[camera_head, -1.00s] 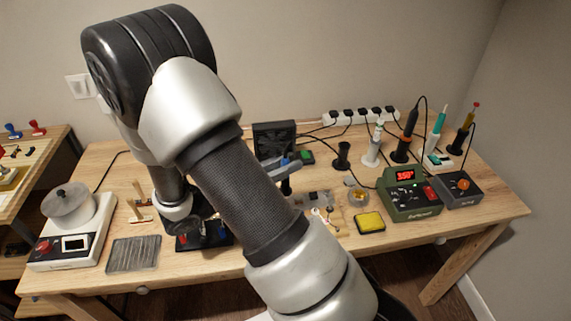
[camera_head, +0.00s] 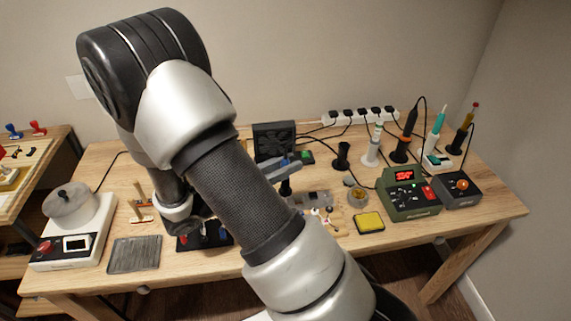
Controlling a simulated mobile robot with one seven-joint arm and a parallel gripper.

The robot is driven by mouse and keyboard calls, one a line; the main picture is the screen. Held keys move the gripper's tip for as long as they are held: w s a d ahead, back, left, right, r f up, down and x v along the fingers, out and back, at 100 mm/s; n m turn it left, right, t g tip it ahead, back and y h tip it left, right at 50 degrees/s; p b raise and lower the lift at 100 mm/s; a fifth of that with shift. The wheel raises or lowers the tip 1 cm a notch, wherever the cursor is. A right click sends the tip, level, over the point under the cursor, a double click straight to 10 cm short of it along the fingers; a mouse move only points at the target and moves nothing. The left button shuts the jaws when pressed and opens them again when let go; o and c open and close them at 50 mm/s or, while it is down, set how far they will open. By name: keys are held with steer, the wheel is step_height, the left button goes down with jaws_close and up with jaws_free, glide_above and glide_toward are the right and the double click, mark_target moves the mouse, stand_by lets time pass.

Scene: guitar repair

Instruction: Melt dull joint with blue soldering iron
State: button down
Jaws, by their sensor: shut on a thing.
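My gripper (camera_head: 205,228) is low over the front left-middle of the workbench, at a dark board (camera_head: 190,243) with small red and blue parts. My arm hides much of it. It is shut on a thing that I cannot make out. No blue soldering iron can be told clearly. A black stand (camera_head: 343,156) at the back looks empty, while the stands to its right hold a white iron (camera_head: 374,146), an orange-and-black iron (camera_head: 405,140), a teal iron (camera_head: 436,132) and a yellow-and-red tool (camera_head: 465,132). The dull joint cannot be made out.
A green station (camera_head: 412,203) reads about 350. A dark station (camera_head: 457,188), a yellow sponge (camera_head: 368,222) and a blue-grey thing on a post (camera_head: 285,164) stand nearby. A pot (camera_head: 69,201) on a white hotplate (camera_head: 72,246) and a ridged grey tray (camera_head: 134,254) are left.

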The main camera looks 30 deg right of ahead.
steer(key=shift+f, duration=0.8)
stand_by(1.9)
steer(key=shift+r+p, duration=0.1)
steer(key=shift+p, duration=0.25)
stand_by(1.1)
steer(key=shift+p, duration=0.3)
stand_by(1.2)
step_height(320, 180, up, 7)
steer(key=p, duration=0.6)
stand_by(0.4)
